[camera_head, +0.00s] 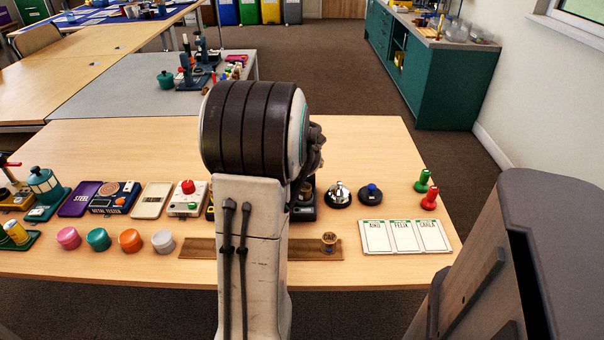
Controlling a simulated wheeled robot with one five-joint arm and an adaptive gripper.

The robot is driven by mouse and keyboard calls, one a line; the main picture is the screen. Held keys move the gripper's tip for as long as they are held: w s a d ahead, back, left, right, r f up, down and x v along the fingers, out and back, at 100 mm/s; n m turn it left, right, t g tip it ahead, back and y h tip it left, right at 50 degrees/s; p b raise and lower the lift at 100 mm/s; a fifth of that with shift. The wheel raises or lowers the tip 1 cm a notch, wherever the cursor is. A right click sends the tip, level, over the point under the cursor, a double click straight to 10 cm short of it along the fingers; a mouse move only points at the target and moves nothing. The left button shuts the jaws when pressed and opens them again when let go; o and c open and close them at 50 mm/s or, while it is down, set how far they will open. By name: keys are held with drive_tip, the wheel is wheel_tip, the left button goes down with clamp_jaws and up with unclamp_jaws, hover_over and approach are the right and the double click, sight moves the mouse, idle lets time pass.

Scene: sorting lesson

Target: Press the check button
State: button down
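No button here carries a label that I can read as "check". A round black base with a blue button (371,191) stands on the table, right of my arm. A white box with a red knob or button (187,189) stands left of my arm. A silver desk bell (340,192) on a black base sits just left of the blue button. My arm rises through the middle of the view and hides part of the table. My gripper is not visible; the arm blocks the view there.
The wooden table (388,150) has free room at its back right. A white card with three columns (405,237) lies front right, near green and red pegs (429,200). A wooden strip (200,249), coloured pucks (131,240) and a metal tester (114,196) are around my arm.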

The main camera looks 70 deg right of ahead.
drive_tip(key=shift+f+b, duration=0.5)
drive_tip(key=shift+b, duration=0.05)
idle(0.8)
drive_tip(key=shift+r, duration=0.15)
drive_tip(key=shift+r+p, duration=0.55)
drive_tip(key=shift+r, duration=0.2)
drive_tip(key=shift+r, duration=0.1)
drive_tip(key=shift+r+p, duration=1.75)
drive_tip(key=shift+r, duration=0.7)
